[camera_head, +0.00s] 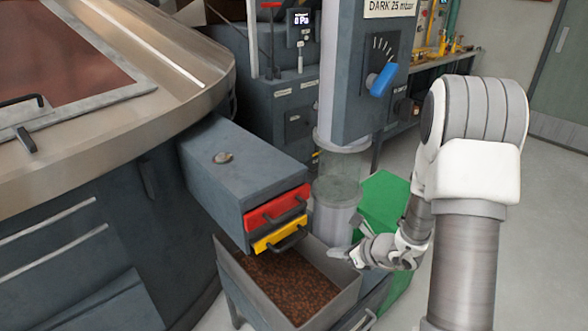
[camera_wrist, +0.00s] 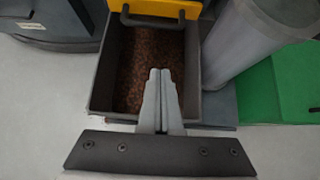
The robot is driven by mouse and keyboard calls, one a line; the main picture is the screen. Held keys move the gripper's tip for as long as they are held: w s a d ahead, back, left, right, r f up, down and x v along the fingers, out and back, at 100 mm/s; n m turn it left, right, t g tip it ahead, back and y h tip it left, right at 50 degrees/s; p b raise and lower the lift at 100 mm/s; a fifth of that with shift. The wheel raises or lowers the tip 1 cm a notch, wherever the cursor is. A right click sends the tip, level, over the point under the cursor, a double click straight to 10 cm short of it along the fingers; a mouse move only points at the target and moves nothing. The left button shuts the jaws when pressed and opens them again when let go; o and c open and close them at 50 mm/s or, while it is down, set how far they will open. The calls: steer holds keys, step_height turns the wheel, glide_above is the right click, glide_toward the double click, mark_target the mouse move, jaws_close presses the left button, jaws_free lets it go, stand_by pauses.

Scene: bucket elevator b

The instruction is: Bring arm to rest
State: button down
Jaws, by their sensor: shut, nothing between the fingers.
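My gripper (camera_head: 343,253) is at the right rim of a grey bin (camera_head: 322,300) in the head view, with my white arm bent above and to its right. In the wrist view the gripper (camera_wrist: 160,72) is shut and empty, its two grey fingers side by side. The fingertips overlap the brown granules (camera_wrist: 130,70) in the picture. I cannot tell how high they are above the granules. The granules also show in the head view (camera_head: 285,285).
A grey chute with a red drawer (camera_head: 277,207) and a yellow drawer (camera_head: 279,236) overhangs the bin. A clear cylinder (camera_head: 340,175) and a green block (camera_head: 384,200) stand close beside my gripper. A large metal-rimmed vessel (camera_head: 200,75) fills the left. Open floor (camera_head: 530,220) lies to the right.

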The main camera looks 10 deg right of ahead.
steer(key=s+a+r+n+g+p, duration=0.1)
steer(key=s+a+r+n+p, duration=0.1)
steer(key=s+a+r+n, duration=0.35)
steer(key=s+a+r+n+g+y+p, duration=0.1)
steer(key=s+a+r+n+g+p, duration=0.1)
steer(key=r+n, duration=0.6)
steer(key=s+a+r+n+g+p, duration=0.1)
steer(key=s+a+r+n, duration=0.25)
steer(key=r, duration=0.65)
steer(key=s+d+r+n+t+h+p, duration=0.1)
steer(key=s+d+r+n+h+p, duration=0.4)
steer(key=s+r+n, duration=0.7)
steer(key=shift+s+d+r+t+h, duration=0.3)
steer(key=shift+s+d+r+h, duration=0.1)
steer(key=shift+s+d+h, duration=0.65)
steer(key=shift+w+d+y, duration=0.1)
steer(key=shift+d+y, duration=0.15)
steer(key=shift+d, duration=0.05)
